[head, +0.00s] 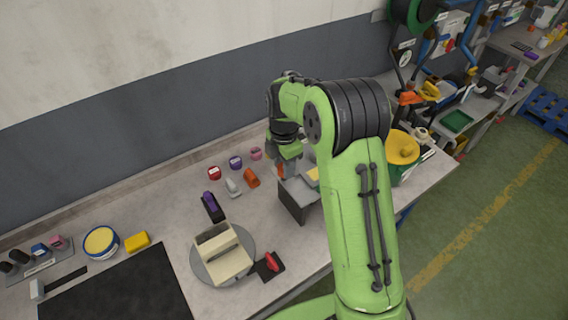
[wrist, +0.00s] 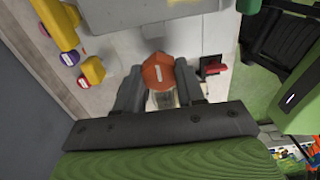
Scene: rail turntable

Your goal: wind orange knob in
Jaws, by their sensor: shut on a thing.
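The orange knob (wrist: 158,71) shows between my fingertips in the wrist view, with a pale mark on its face. My gripper (wrist: 158,84) is shut on it, one dark finger on each side. In the head view my gripper (head: 286,163) points down at the far-left end of a grey box (head: 292,204). Only a sliver of the orange knob (head: 281,171) shows there. My arm hides much of the box, and how far the knob stands out cannot be told.
A round turntable (head: 201,270) carries a beige frame (head: 224,255), with a red lever (head: 271,261) beside it. Small handles and round caps lie left of my gripper. A green bin with a yellow funnel (head: 402,148) stands right. A black mat (head: 115,290) lies front left.

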